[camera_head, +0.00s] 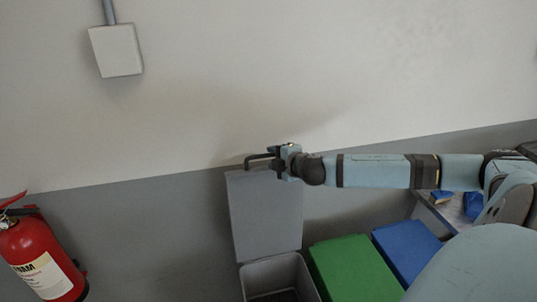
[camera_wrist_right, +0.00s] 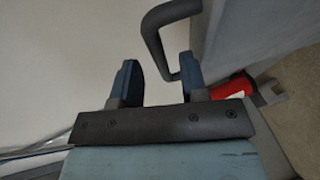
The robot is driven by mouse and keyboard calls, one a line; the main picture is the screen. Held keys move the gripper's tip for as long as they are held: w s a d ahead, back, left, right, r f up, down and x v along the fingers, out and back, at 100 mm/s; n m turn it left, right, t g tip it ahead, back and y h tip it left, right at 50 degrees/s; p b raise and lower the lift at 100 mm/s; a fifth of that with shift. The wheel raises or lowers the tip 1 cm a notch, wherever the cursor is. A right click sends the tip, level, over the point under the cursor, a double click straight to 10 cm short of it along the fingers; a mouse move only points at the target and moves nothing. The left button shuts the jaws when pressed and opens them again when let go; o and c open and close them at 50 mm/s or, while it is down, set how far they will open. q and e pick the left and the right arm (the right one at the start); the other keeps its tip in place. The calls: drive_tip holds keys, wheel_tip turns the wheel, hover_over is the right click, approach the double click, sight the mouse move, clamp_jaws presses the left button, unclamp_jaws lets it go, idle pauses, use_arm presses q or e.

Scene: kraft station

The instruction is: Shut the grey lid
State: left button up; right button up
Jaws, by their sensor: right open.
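The grey lid (camera_head: 263,214) stands raised and upright at the back of the open grey bin (camera_head: 276,276) in the head view. A dark handle (camera_head: 259,157) sticks out at the lid's top edge. My right gripper (camera_head: 277,160) is at the top of the lid, close to this handle. In the right wrist view the handle (camera_wrist_right: 157,38) reaches in between the two blue fingers of my right gripper (camera_wrist_right: 160,78), which are open. I cannot tell whether a finger touches it. The grey lid also shows at the right of the wrist view (camera_wrist_right: 240,40). My left gripper is not in view.
A green lid (camera_head: 355,268) and a blue lid (camera_head: 407,248) lie to the right of the grey bin. A red fire extinguisher (camera_head: 38,258) is at the far left, also seen in the wrist view (camera_wrist_right: 232,88). The wall (camera_head: 270,75) is close behind the lid.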

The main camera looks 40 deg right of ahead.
sight(270, 156)
drive_tip(key=shift+x, duration=1.75)
clamp_jaws()
